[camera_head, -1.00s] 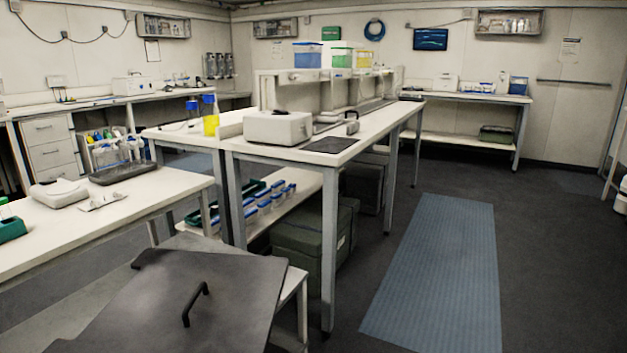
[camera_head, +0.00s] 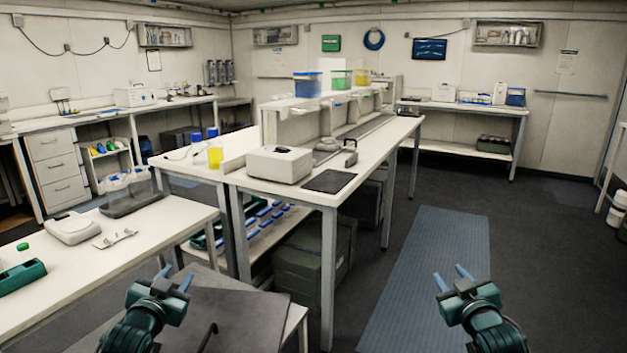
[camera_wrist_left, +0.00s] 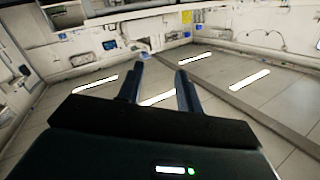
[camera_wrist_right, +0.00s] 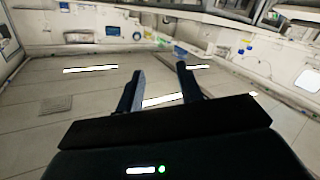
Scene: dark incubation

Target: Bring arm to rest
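My left gripper (camera_head: 174,278) is at the lower left of the head view, in front of the dark panel with a handle. Its two fingers stand apart with nothing between them, as the left wrist view (camera_wrist_left: 159,80) also shows. My right gripper (camera_head: 453,275) is at the lower right of the head view, in front of the blue floor mat. Its fingers are also apart and empty, seen again in the right wrist view (camera_wrist_right: 160,78). Both grippers point up and away from the camera, with no object touching them.
The dark panel (camera_head: 240,312) lies low in front, its handle partly cut off below. A white bench (camera_head: 100,262) stands at left, with a green rack (camera_head: 22,277). A central bench (camera_head: 290,192) stands ahead. The blue mat (camera_head: 430,265) covers open floor at right.

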